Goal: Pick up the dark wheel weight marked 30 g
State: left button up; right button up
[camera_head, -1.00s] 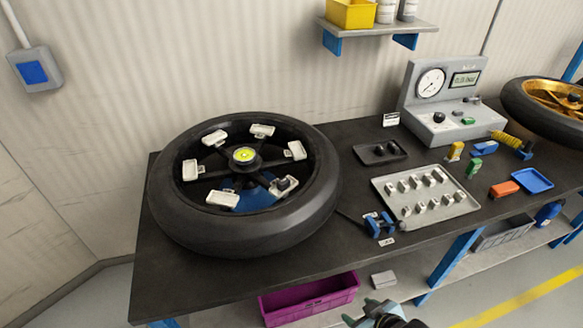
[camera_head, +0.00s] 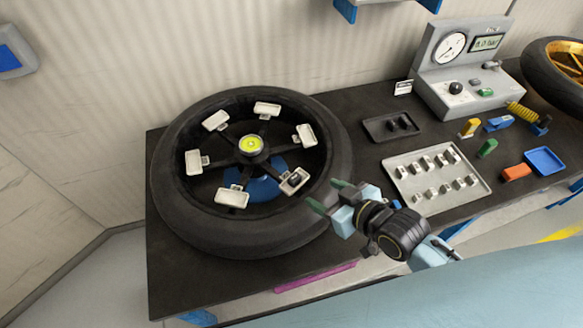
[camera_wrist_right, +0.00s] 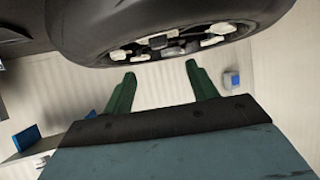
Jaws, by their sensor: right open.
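A large wheel (camera_head: 265,243) with a black tyre lies flat on the dark bench. Several pale trays sit in it around a yellow-green hub level. A small dark weight (camera_head: 295,180) sits on the tray at the wheel's right front. Other dark weights (camera_head: 400,124) stand in a black tray behind. I cannot read a 30 g mark on any. My right gripper (camera_head: 329,195) is open and empty over the tyre's right front edge, just right of that tray and apart from it. In the right wrist view its fingers (camera_wrist_right: 160,70) point towards the wheel. My left gripper is not in view.
A grey tray (camera_head: 395,178) with several light weights lies right of the wheel. A gauge box (camera_head: 436,91) stands at the back. A blue tray (camera_head: 545,161) and small coloured parts lie farther right. A second tyre (camera_head: 540,73) is at the far right.

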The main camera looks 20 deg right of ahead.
send_near(295, 177)
jog(key=x, duration=0.3)
jog(key=shift+s+a+f, duration=0.1)
jog(key=shift+s+f, duration=0.05)
jog(key=shift+s, duration=0.05)
jog(key=shift+x, duration=0.9)
jog(key=x, duration=0.3)
jog(key=shift+w, duration=0.5)
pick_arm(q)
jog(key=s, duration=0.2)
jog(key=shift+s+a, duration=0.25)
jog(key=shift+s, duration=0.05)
pick_arm(e)
jog(key=c, duration=1.1)
